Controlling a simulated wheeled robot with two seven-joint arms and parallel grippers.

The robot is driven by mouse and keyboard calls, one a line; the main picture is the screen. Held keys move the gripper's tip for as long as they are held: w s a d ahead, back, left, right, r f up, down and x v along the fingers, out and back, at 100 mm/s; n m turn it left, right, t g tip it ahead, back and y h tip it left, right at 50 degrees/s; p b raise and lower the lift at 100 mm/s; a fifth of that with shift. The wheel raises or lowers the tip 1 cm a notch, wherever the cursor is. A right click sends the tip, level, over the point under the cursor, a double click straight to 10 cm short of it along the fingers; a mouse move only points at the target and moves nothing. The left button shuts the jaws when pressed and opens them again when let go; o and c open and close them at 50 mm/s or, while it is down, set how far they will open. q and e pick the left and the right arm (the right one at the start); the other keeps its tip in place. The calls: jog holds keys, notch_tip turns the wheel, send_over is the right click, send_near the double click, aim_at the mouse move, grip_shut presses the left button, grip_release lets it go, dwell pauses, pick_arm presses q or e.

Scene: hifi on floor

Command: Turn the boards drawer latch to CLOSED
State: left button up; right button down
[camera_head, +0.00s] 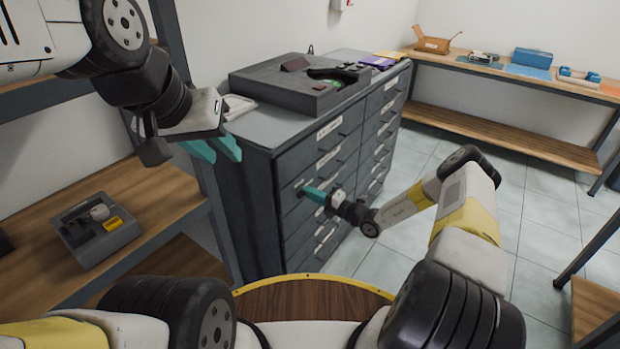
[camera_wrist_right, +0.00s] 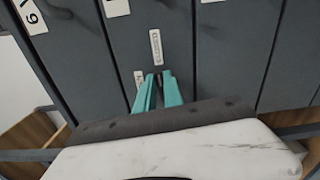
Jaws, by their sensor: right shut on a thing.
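The grey drawer cabinet (camera_head: 262,205) stands in front of me with stacked labelled drawers. My right gripper (camera_head: 305,190) reaches its front from the right, at a drawer in the nearer column. In the right wrist view, the teal fingers (camera_wrist_right: 159,78) are close together on a small dark latch (camera_wrist_right: 159,82), mostly hidden between them. A white label (camera_wrist_right: 155,47), apparently reading CLOSED, lies just beyond the fingertips. A smaller label (camera_wrist_right: 139,78) is left of them, partly covered. The latch's exact angle cannot be told. My left gripper (camera_head: 225,157) is open and empty, left of the cabinet top.
A dark grey tray (camera_head: 290,92) sits on the cabinet top. A wooden shelf (camera_head: 150,195) at left holds a small grey box (camera_head: 98,238). A wooden bench (camera_head: 500,70) with several items stands at the back. Tiled floor (camera_head: 530,200) is free at right.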

jog(key=shift+f+m, duration=0.1)
jog(key=shift+m, duration=0.5)
jog(key=c, duration=1.5)
grip_release()
jog(key=shift+o, duration=0.2)
jog(key=shift+d, duration=0.1)
jog(key=v, duration=0.7)
jog(key=shift+s+d, duration=0.2)
jog(key=shift+s, duration=0.05)
